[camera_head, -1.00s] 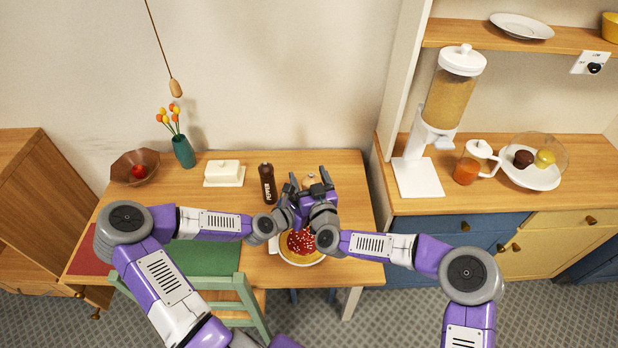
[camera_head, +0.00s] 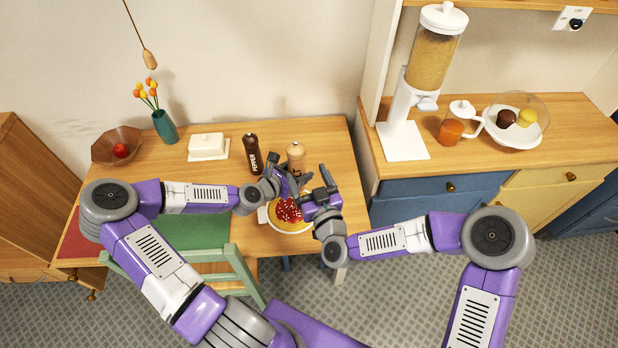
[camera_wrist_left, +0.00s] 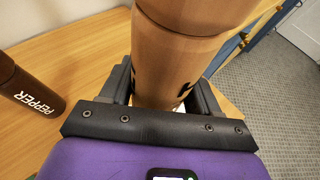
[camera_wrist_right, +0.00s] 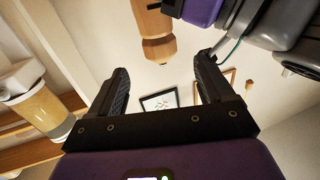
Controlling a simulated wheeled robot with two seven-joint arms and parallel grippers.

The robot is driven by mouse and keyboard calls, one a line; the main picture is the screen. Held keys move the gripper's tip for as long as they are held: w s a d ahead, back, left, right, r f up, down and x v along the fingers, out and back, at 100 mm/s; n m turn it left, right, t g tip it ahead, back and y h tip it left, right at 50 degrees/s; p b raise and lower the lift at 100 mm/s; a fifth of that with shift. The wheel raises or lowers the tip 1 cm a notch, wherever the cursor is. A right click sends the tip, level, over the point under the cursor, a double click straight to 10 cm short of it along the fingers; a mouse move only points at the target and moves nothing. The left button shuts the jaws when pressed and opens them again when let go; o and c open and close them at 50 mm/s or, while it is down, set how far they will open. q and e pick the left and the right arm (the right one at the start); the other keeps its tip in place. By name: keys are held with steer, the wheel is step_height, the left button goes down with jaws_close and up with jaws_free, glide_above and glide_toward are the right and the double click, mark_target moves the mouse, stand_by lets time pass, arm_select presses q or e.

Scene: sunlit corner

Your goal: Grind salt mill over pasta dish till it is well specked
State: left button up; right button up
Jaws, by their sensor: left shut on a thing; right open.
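The light wooden mill (camera_head: 296,155) stands upright in my left gripper (camera_head: 290,180), which is shut on it. In the left wrist view the mill (camera_wrist_left: 182,60) fills the space between the fingers; its dark lettering is mostly hidden. The pasta dish (camera_head: 290,226), with red topping (camera_head: 286,208) and pale specks, sits on the table just in front of the mill, partly covered by the grippers. My right gripper (camera_head: 318,191) is open and empty, right of the mill and apart from it. The mill (camera_wrist_right: 155,40) also shows beyond its fingers in the right wrist view.
A dark pepper mill (camera_head: 252,153) stands left of the light mill. A butter dish (camera_head: 208,147), a vase (camera_head: 165,127) and a bowl (camera_head: 117,145) stand farther left. A green chair (camera_head: 235,262) is at the front. A counter (camera_head: 480,166) with a dispenser stands right.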

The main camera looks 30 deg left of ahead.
steer(key=shift+d, duration=0.1)
steer(key=shift+c, duration=0.5)
steer(key=shift+c, duration=0.9)
steer(key=n+g+y, duration=0.4)
steer(key=n+g, duration=0.2)
steer(key=g, duration=0.2)
glide_toward(288, 144)
steer(key=x, duration=0.6)
steer(key=f+x, duration=0.1)
steer(key=x, duration=0.2)
steer(key=shift+w+a, duration=0.3)
steer(key=shift+w, duration=0.2)
steer(key=shift+c, duration=0.3)
steer(key=c, duration=0.6)
steer(key=shift+c, duration=0.2)
